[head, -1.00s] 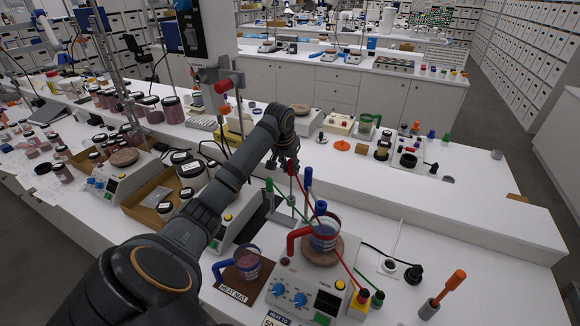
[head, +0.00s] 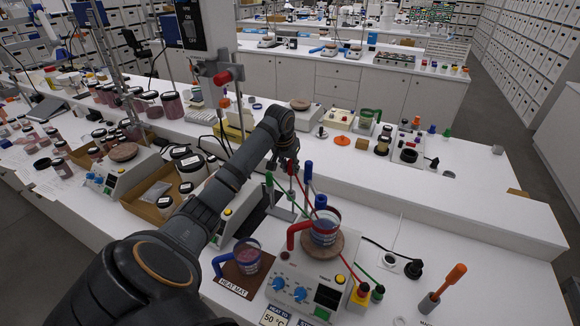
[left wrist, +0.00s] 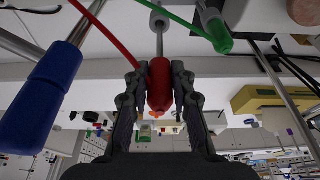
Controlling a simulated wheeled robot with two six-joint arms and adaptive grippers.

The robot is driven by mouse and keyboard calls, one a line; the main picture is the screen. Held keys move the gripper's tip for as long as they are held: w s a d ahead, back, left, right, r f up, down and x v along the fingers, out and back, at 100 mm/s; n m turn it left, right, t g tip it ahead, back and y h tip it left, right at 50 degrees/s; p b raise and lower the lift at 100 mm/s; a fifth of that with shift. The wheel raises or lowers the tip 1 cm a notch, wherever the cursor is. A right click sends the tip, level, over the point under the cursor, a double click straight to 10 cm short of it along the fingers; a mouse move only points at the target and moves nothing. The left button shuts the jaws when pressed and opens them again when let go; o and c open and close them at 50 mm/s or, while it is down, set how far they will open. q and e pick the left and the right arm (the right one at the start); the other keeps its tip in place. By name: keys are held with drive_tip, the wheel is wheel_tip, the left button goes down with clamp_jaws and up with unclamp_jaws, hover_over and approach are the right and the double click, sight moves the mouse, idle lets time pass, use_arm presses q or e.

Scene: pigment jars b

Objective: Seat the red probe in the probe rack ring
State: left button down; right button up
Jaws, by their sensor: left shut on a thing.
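My left gripper (head: 286,162) is shut on the red probe (head: 291,168). In the left wrist view its two fingers (left wrist: 160,100) clasp the red handle (left wrist: 159,88), with the thin metal rod running out beyond it. The probe rack (head: 281,213) stands just below, with its base on the bench. The blue probe (head: 308,171) and the green probe (head: 269,181) stand beside the red one. In the left wrist view the blue handle (left wrist: 38,105) is large at left and the green one (left wrist: 217,36) at upper right. I cannot tell whether the red probe's tip is in a ring.
A blue-rimmed beaker with a red handle (head: 325,232) sits on a hotplate (head: 283,287) in front of the rack. A second beaker (head: 247,257) stands on the heat mat. Red and green cables trail to plugs (head: 360,294). A raised white shelf lies behind.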

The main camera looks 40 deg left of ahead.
use_arm(q)
drive_tip(key=shift+f+b, duration=1.25)
drive_tip(key=shift+f, duration=3.05)
drive_tip(key=c, duration=1.1)
unclamp_jaws()
drive_tip(key=shift+o, duration=0.2)
drive_tip(key=shift+r, duration=0.1)
drive_tip(key=v, duration=1.1)
drive_tip(key=shift+s+r, duration=0.2)
drive_tip(key=shift+r, duration=0.15)
